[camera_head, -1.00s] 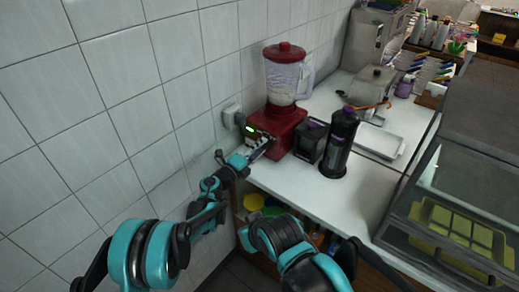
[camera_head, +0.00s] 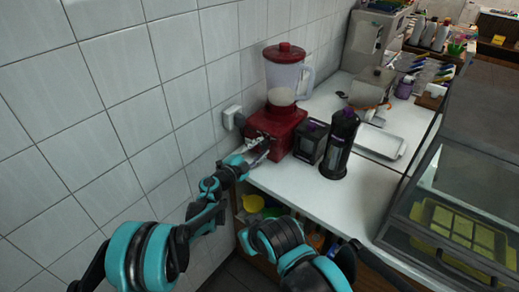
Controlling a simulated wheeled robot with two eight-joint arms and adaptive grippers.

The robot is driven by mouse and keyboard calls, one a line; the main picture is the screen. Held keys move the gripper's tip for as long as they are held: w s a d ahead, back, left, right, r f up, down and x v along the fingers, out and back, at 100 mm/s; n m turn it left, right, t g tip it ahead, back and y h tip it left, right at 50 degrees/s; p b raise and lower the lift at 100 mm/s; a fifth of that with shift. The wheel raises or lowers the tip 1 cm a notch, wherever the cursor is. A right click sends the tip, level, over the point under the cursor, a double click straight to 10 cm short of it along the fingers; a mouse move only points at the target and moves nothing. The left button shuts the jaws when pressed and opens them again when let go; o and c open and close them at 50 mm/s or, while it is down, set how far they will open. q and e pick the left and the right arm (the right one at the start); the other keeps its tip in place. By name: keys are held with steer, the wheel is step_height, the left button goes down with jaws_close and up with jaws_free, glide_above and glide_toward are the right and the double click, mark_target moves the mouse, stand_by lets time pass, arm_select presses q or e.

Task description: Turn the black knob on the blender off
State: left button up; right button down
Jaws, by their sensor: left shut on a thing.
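The blender stands against the tiled wall at the back of the white counter, with a red base (camera_head: 283,128), a clear jug (camera_head: 284,78) and a red lid. Pale contents lie settled in the bottom of the jug. My left gripper (camera_head: 260,151) is at the front of the base, shut on the black knob. The knob itself is hidden by the fingers and too small to make out. No green light shows on the base. My right arm shows at the bottom middle, but its gripper is not in view.
A black box-shaped container (camera_head: 310,141) and a tall black bottle (camera_head: 339,145) stand close to the right of the blender. A white tray (camera_head: 380,141) lies further right. A wall socket (camera_head: 232,117) is left of the base. The counter front is clear.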

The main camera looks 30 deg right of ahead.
stand_by(0.5)
arm_select(q)
steer(key=o, duration=1.1)
steer(key=shift+o, duration=0.2)
steer(key=v, duration=1.2)
steer(key=shift+f, duration=0.1)
